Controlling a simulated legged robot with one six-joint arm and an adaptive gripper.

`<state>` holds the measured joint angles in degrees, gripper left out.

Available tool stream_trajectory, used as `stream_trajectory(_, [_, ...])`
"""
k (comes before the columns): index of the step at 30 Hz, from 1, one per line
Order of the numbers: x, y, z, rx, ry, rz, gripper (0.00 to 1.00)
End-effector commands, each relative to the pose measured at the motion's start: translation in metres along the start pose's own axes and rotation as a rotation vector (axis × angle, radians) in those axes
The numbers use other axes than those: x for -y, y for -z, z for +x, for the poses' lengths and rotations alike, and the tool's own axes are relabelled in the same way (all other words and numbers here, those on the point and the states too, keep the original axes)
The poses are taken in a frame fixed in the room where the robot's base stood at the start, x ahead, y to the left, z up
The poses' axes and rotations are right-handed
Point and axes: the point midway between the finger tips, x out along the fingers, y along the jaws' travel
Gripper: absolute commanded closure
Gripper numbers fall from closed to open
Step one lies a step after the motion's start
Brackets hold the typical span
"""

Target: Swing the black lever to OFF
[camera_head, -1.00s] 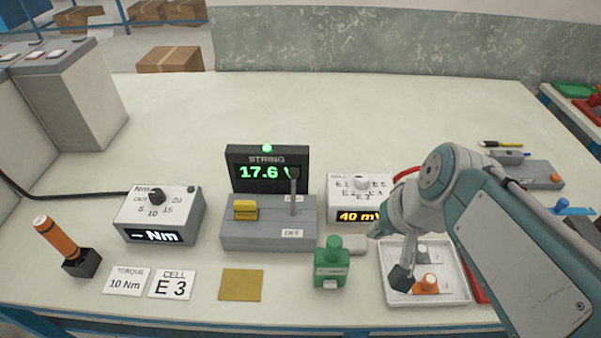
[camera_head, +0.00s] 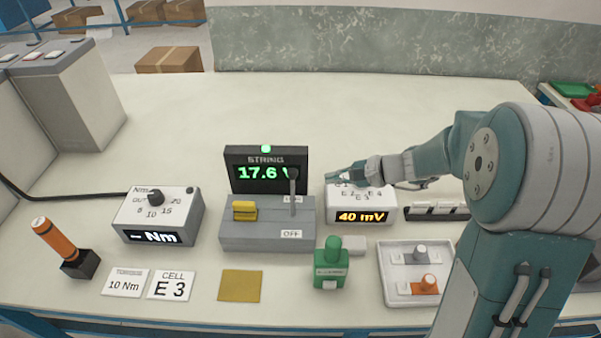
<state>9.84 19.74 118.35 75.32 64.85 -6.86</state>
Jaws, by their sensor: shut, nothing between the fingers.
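The black lever (camera_head: 293,190) stands upright on the right part of a grey switch box (camera_head: 268,237). A label behind the lever is partly hidden by it. The OFF label (camera_head: 291,234) is on the box's front part, nearer me. The display (camera_head: 267,171) behind the box reads "STRING 17.6 V", its last letter partly covered by the lever, with a green light on top. My gripper (camera_head: 334,178) is shut and empty. It is to the right of the lever's top in the picture, over the back of the cell selector box, apart from the lever.
A yellow block (camera_head: 245,210) sits on the switch box, left of the lever. The selector box (camera_head: 361,207) reading 40 mV stands to the right. A green device (camera_head: 331,265) and a white tray (camera_head: 388,293) are in front. The torque box (camera_head: 160,217) stands left. The table behind is clear.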

Motion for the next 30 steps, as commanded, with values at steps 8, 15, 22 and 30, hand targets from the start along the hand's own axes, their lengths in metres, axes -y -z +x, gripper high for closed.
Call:
stream_trajectory(8, [0.004,0.043,0.013,0.013,0.129,0.131,1.0])
stream_trajectory(15, [0.005,0.045,0.014,0.013,0.14,0.14,1.0])
stream_trajectory(22, [0.005,0.045,0.019,0.014,0.138,0.139,1.0])
stream_trajectory(30, [0.01,0.044,0.063,0.017,0.135,0.139,1.0])
